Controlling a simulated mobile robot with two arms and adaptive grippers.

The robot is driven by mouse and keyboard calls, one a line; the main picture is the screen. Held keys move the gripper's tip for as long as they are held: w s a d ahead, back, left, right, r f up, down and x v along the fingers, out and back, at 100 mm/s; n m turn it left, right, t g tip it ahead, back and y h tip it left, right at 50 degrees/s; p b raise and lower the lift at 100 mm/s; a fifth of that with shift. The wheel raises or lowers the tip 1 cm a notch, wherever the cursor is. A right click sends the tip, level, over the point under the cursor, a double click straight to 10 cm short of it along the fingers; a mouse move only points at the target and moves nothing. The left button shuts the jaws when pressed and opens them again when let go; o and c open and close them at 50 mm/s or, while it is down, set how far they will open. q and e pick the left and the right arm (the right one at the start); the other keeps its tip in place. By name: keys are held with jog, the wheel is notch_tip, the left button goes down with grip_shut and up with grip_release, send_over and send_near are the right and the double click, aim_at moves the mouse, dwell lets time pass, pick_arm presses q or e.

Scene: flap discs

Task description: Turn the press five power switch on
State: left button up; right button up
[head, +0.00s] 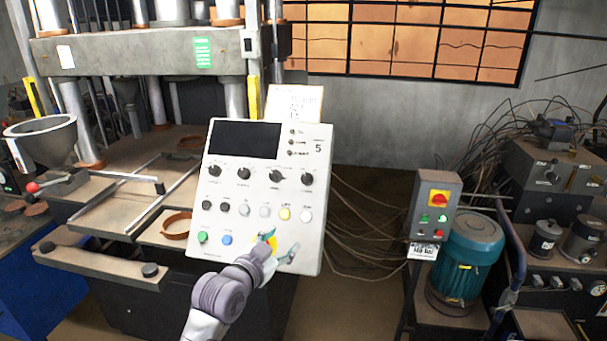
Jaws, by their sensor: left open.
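The white press control panel (260,180), marked 5, stands in front of the press, tilted slightly. It has a dark screen, a row of black knobs, a row of round buttons, and green and blue buttons low on the left. My left gripper (280,244) is open in front of the panel's lower right part. It partly covers a yellow patch there. I cannot tell whether it touches the panel. A grey switch box (436,205) with a red rotary handle on a yellow plate stands to the right, apart from the gripper. Which control is the power switch I cannot read. My right gripper is not visible.
A teal motor (467,258) stands behind the grey box, and loose cables hang between the panel and box. A grey funnel (40,143) is at the left, above a blue cabinet (40,278). Machinery with cables fills the right side. Some floor shows between panel and box.

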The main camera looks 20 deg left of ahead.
pick_arm(q)
jog(key=t, duration=0.2)
send_near(306, 181)
jog(key=shift+m, duration=0.3)
jog(key=w+p, duration=0.5)
jog(key=w, duration=0.4)
jog(key=shift+a+f, duration=0.1)
jog(key=shift+f, duration=0.05)
jog(key=shift+w+f, duration=0.1)
jog(key=shift+w, duration=0.35)
